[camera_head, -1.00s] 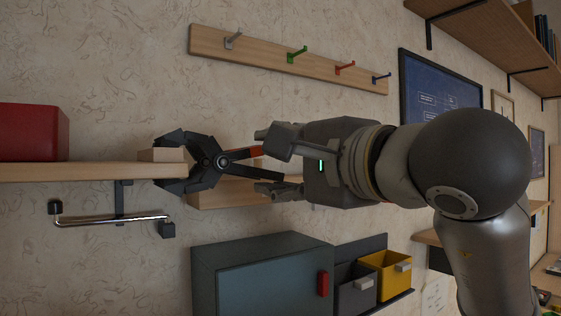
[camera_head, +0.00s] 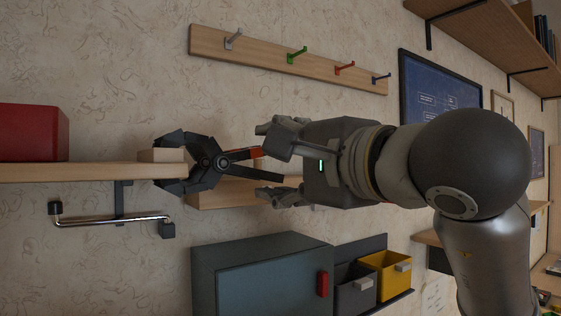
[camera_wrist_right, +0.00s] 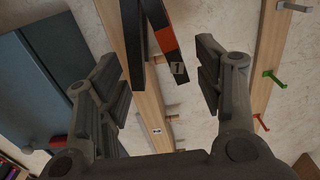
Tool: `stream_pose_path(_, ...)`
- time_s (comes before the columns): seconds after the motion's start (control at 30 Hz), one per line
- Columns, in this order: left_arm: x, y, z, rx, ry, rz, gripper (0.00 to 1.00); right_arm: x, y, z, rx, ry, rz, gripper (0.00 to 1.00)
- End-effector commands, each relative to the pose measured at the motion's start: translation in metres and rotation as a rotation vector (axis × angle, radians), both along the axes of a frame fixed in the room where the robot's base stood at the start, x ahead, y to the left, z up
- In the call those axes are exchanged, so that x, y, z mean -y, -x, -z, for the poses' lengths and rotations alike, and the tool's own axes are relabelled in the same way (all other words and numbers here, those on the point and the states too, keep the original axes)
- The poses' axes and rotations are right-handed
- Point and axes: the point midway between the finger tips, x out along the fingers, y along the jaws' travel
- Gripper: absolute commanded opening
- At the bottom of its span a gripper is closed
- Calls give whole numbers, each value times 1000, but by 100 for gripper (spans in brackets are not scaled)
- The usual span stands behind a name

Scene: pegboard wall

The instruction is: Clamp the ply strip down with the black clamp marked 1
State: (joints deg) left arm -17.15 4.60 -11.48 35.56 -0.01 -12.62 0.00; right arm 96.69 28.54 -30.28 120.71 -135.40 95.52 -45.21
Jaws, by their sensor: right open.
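My right gripper (camera_head: 266,160) is open, with one finger on either side of the clamp's handles and gaps to both. Its fingers also flank the handles in the right wrist view (camera_wrist_right: 160,85). My left gripper is not in view.
A red box (camera_head: 33,132) rests on the shelf. A wooden rail (camera_head: 215,193) lies behind the handles. A blue-grey cabinet (camera_head: 250,275), yellow bin (camera_head: 385,272) and hook rail (camera_head: 265,58) are on the wall.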

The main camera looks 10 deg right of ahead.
Motion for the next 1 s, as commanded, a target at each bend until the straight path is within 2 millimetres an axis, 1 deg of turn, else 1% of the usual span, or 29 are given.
stream_pose_path(0.3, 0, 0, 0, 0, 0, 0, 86, 0, 0, 0, 0, 0, 0, 61)
stream_pose_path(0.5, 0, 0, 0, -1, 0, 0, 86, 0, 0, 0, 0, 0, 0, 86)
stream_pose_path(0.87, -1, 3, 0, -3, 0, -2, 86, 1, 1, 0, 0, 0, 0, 86)
stream_pose_path(0.97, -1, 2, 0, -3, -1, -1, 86, 3, 9, -1, 2, 0, 0, 86)
stream_pose_path(1.0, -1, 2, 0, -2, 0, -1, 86, 5, 14, -1, 4, 1, -1, 86)
